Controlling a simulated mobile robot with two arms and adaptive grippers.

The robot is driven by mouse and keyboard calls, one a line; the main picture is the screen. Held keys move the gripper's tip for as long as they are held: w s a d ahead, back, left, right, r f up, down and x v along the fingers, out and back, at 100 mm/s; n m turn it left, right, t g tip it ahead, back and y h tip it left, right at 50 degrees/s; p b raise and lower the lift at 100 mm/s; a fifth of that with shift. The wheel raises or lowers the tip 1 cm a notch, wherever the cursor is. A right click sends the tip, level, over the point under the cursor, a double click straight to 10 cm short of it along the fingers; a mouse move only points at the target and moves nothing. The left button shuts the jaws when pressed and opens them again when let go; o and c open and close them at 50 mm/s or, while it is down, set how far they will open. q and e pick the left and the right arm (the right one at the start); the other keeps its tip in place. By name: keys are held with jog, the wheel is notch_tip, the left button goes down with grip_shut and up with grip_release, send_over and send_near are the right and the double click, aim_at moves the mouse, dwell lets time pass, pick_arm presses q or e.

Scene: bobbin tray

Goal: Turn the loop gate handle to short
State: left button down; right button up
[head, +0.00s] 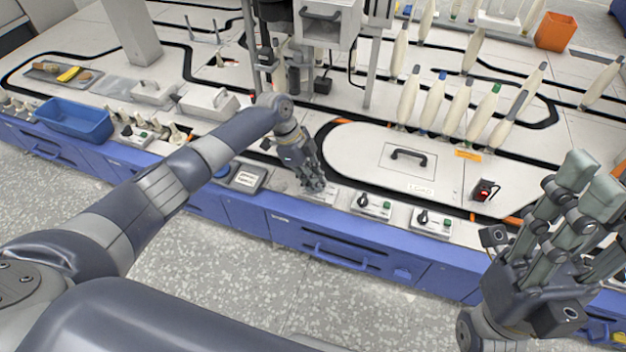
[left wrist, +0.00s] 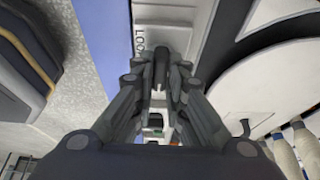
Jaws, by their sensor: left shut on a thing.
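The loop gate handle (left wrist: 161,68) is a dark upright grip between my left fingers in the left wrist view. It stands on a light panel (left wrist: 172,14) whose partly hidden label begins "LOO". In the head view my left gripper (head: 316,187) reaches down to the front edge of the bench and hides the handle. It is shut on the handle. The handle's pointing direction is hard to tell. My right gripper (head: 578,200) is raised at the right, its fingers spread and empty.
Two switch boxes with black knobs and green buttons, one (head: 371,206) and another (head: 432,222), sit right of my left gripper. A blue bin (head: 75,120) stands at the left. Several bobbins (head: 432,103) stand behind a plate with a black handle (head: 408,155).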

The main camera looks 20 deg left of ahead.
dwell(0.4)
pick_arm(q)
jog(key=c, duration=1.6)
grip_release()
jog(key=v, duration=1.2)
